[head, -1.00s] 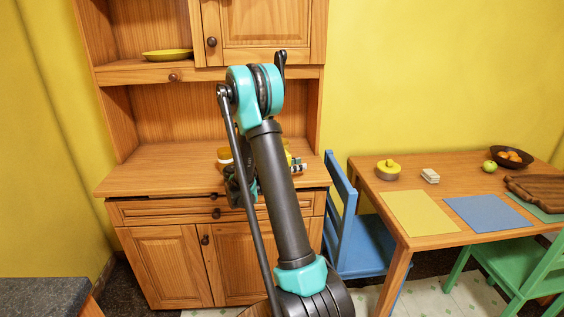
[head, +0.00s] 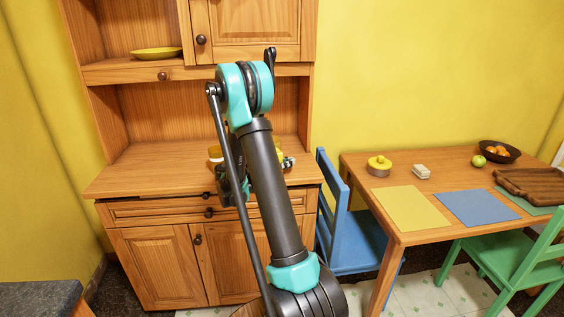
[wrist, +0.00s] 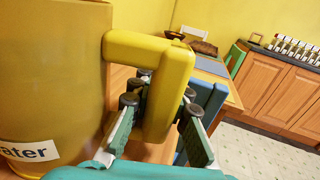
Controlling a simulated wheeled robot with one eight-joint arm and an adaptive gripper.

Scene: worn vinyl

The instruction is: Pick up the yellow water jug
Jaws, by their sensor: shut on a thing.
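The yellow water jug (wrist: 50,85) fills the left of the wrist view, with a white label ending in "ater" low on its side. Its blocky yellow handle (wrist: 168,75) juts out to the right. My gripper (wrist: 160,105) has a green, black-tipped finger on each side of the handle and is shut on it. In the head view my own arm hides most of the jug and the gripper, and only small yellow patches show at the hutch counter. I cannot tell whether the jug's base touches the counter.
The wooden hutch counter (head: 130,180) has a shelf above with a yellow plate (head: 156,53). A blue chair (head: 345,235) stands right of the hutch, beside a table (head: 400,225) with placemats, a yellow-lidded pot (head: 379,166) and a fruit bowl (head: 500,151). The counter's left part is clear.

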